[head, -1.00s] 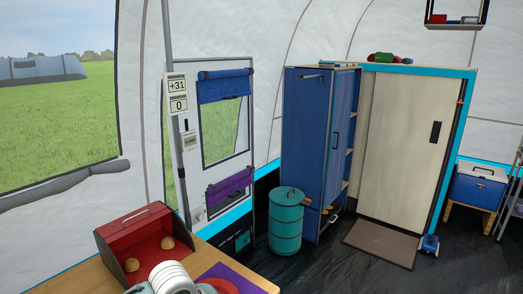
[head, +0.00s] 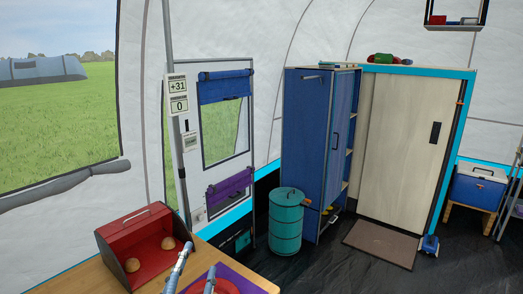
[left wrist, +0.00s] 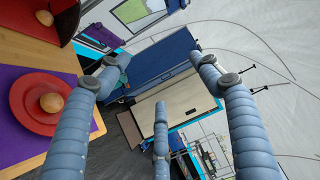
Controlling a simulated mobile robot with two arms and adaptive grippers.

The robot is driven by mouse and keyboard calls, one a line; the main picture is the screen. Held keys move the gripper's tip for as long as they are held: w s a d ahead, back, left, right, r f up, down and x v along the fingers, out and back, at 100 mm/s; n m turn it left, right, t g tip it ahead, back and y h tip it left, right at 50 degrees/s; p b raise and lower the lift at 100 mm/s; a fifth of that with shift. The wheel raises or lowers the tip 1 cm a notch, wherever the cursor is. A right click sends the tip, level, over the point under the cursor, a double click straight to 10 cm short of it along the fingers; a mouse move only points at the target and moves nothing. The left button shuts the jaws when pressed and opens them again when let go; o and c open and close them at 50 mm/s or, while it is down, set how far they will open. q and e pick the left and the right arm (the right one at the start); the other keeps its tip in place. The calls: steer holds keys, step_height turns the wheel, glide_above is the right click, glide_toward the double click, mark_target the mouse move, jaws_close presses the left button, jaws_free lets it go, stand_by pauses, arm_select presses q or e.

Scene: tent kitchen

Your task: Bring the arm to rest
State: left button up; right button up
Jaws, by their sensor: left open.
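My left gripper (head: 199,260) shows at the bottom edge of the head view, its grey-blue fingers pointing up over the wooden table (head: 150,285). In the left wrist view its three jointed fingers (left wrist: 155,80) are spread wide, with nothing between them. A red plate (left wrist: 40,123) lies on a purple mat (left wrist: 20,158), beside the gripper in that view. A round brown bun (left wrist: 52,102) is on the plate. My right gripper is not in view.
A red open-fronted bin (head: 128,228) with two buns stands on the table, left of my left gripper. Beyond the table are a teal barrel (head: 285,225), a blue cabinet (head: 305,150) and a pale sliding door (head: 405,140). Dark floor lies clear in front of them.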

arm_select(q)
steer(key=s+a+f+n+g+y, duration=0.1)
steer(key=s+a+f+n+g, duration=0.3)
steer(key=f, duration=0.4)
steer(key=s+a+f+n+g+y, duration=0.25)
steer(key=s+f+n, duration=0.3)
steer(key=f, duration=0.35)
steer(key=s+d+f+n+g+h, duration=0.1)
steer(key=s+f+n+g, duration=0.25)
steer(key=s+f, duration=0.4)
steer(key=s+d+f+n+g+h, duration=0.1)
steer(key=s+f+n+g+h, duration=0.25)
steer(key=s, duration=0.75)
steer(key=s+f+g+y, duration=0.2)
steer(key=s+f+g, duration=0.1)
steer(key=f, duration=2.5)
steer(key=s+a+f+g, duration=0.1)
steer(key=s+a+f, duration=0.2)
steer(key=s+f, duration=1.1)
steer(key=shift+s+a+m, duration=0.2)
steer(key=shift+s+m, duration=0.15)
steer(key=shift+s, duration=0.7)
